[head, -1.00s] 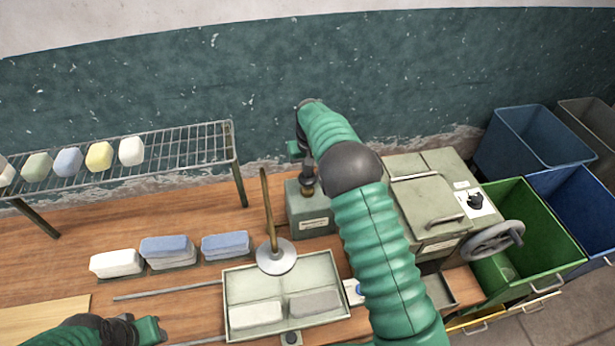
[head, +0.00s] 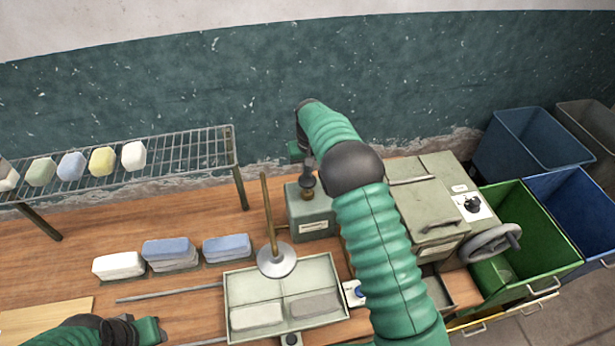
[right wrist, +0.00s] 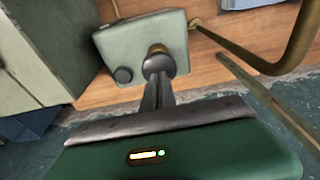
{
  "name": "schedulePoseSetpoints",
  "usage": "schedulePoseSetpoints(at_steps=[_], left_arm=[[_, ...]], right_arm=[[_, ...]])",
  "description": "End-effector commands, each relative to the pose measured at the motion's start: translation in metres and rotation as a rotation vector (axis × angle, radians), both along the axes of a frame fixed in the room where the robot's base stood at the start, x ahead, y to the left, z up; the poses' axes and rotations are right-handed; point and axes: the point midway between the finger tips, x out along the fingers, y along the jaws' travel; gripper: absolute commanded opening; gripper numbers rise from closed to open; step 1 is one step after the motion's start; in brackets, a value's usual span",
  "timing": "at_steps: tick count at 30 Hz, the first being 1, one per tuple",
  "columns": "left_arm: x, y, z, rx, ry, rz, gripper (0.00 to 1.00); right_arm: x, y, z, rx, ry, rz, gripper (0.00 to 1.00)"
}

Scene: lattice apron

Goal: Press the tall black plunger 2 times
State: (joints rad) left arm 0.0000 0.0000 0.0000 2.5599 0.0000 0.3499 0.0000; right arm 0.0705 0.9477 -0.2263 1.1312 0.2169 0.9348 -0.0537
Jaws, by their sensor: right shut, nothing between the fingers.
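The tall black plunger (head: 308,187) stands upright on a grey-green box (head: 311,221), with a brass collar at its foot. In the right wrist view its round dark head (right wrist: 158,65) is right at my fingertips; I cannot tell whether they touch. My right gripper (right wrist: 158,82) is shut and empty, pointing down at that head. In the head view my right gripper (head: 307,164) is partly hidden by its arm. A shorter black knob (right wrist: 123,75) is on the same box. My left gripper (head: 158,331) is at the lower left, away from the box; its jaws are unclear.
A brass rod with a pale disc (head: 277,260) stands left of the box, above a divided tray (head: 229,297). A machine with a handwheel (head: 491,243) and bins (head: 532,234) are at the right. A wire rack (head: 200,150) and soap bars (head: 118,265) are at the left.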

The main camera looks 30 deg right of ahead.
Motion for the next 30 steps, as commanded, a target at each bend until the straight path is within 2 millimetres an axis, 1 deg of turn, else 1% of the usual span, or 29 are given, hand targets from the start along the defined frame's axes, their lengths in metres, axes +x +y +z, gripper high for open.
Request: schedulePoseSetpoints(at_steps=[17, 20, 30], left_arm=[[0.0, 0.0, 0.0, 0.0, 0.0, 0.0, 0.36], [0.0, 0.0, 0.007, 0.0, 0.0, 0.0, 0.36], [0.0, 0.0, 0.036, 0.0, 0.0, 0.0, 0.36]], right_arm=[[0.0, 0.0, 0.001, -0.001, -0.002, 0.0, 0.0], [0.001, 0.0, 0.009, -0.001, -0.002, 0.0, 0.0], [0.0, 0.0, 0.05, -0.001, -0.002, 0.0, 0.0]])
